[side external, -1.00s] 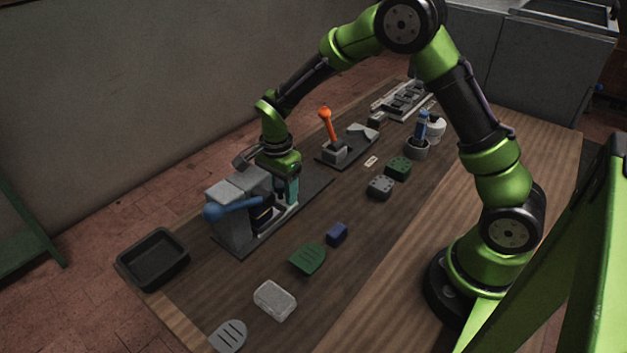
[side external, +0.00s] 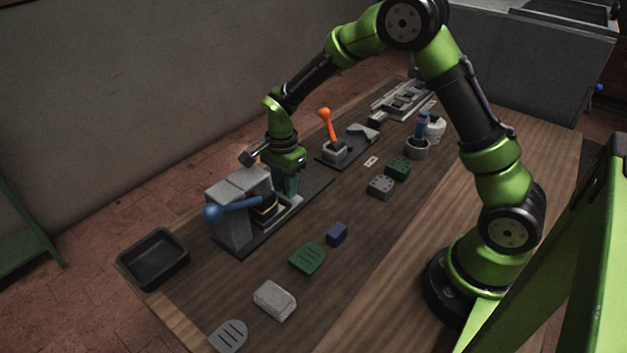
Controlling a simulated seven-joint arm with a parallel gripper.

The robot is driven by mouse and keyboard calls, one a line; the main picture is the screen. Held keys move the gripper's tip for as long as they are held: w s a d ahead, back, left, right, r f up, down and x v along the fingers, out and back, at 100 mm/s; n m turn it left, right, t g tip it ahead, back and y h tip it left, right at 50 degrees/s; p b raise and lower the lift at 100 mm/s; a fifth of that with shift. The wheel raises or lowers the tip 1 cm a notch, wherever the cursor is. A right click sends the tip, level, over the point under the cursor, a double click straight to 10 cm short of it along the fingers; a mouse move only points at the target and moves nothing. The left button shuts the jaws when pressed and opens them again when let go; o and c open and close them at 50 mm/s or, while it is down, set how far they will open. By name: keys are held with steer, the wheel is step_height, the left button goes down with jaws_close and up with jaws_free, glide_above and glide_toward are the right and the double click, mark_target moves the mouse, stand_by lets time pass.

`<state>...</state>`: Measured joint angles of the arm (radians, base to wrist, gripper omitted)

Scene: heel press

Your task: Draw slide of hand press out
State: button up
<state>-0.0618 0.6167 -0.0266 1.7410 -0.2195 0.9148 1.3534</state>
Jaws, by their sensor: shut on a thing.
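The hand press (side external: 232,222) is a grey block with a blue lever (side external: 235,208), standing on a dark base plate at the left part of the table. Its slide (side external: 287,204) is a pale piece that sticks out from the right side of the press. My gripper (side external: 289,193) points down just right of the press, at the slide, and is shut on it. The fingertips and the exact part of the slide they grip are too small to make out. A dark and yellowish part (side external: 264,207) shows between the press block and my gripper.
A black tray (side external: 133,275) stands left of the press. Green and grey slotted pieces (side external: 307,258), a pale block (side external: 275,300) and a blue block (side external: 337,234) lie in front. An orange-handled lever device (side external: 333,152) stands behind my gripper. Bare wood lies to the right.

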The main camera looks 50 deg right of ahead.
steer(key=shift+d, duration=5.6)
steer(key=o, duration=1.6)
steer(key=shift+a+r, duration=0.1)
steer(key=shift+r, duration=1.65)
steer(key=shift+r, duration=0.1)
steer(key=shift+r, duration=0.9)
steer(key=shift+r, duration=1.5)
